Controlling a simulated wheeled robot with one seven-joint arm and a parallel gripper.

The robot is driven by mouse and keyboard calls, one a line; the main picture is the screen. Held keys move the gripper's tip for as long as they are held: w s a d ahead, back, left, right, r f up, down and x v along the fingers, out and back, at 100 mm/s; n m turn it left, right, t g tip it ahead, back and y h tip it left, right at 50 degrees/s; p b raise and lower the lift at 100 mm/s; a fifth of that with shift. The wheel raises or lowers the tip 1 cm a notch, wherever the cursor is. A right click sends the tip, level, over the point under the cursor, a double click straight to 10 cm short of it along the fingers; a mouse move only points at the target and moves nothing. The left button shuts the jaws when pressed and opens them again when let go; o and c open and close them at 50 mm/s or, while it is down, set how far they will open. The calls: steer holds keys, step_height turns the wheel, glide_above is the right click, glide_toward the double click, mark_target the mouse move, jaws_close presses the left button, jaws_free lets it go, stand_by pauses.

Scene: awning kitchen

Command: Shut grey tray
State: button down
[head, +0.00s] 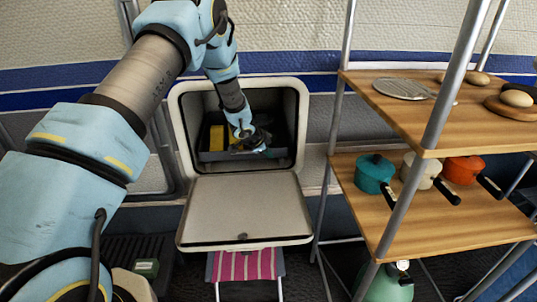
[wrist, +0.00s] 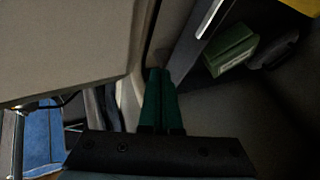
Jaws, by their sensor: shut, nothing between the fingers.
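The grey tray (head: 218,156) sits inside an open wall compartment and holds a yellow item (head: 216,138). My gripper (head: 262,146) reaches into the compartment at the tray's right part. In the wrist view my gripper's two green fingers (wrist: 162,102) are pressed together with nothing between them. The tray's edge (wrist: 209,19) shows just above and right of the fingertips, with a green box (wrist: 232,48) beyond it. I cannot tell whether the fingers touch the tray.
The compartment's door (head: 242,208) hangs open, folded down toward me. A pink striped stool (head: 246,264) stands under it. A wooden shelf rack (head: 440,210) with a teal pot (head: 374,174) and other cookware stands close on the right.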

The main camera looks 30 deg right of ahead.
steer(key=v, duration=1)
steer(key=shift+a, duration=0.15)
steer(key=a+r+n+y+p, duration=0.2)
steer(key=a+r+n, duration=0.25)
steer(key=a, duration=0.45)
steer(key=a+r+n+t+y+p, duration=0.1)
steer(key=a+r+n+p, duration=0.15)
steer(key=a+r, duration=0.55)
steer(key=a+r+n+y+p, duration=0.2)
steer(key=a+r+n, duration=0.2)
steer(key=a, duration=0.7)
steer(key=s+a+r+n+g+p, duration=0.1)
steer(key=s+a+r+n+p, duration=0.1)
steer(key=s+a, duration=0.5)
steer(key=s+a+r+n+g+y+p, duration=0.1)
steer(key=s+a+r+n+p, duration=0.1)
steer(key=s+a+r+n, duration=0.3)
steer(key=s+a+n, duration=0.2)
steer(key=s, duration=0.1)
steer(key=shift+s+a+r+g, duration=0.15)
steer(key=shift+a+r+g, duration=0.05)
steer(key=shift+g, duration=0.2)
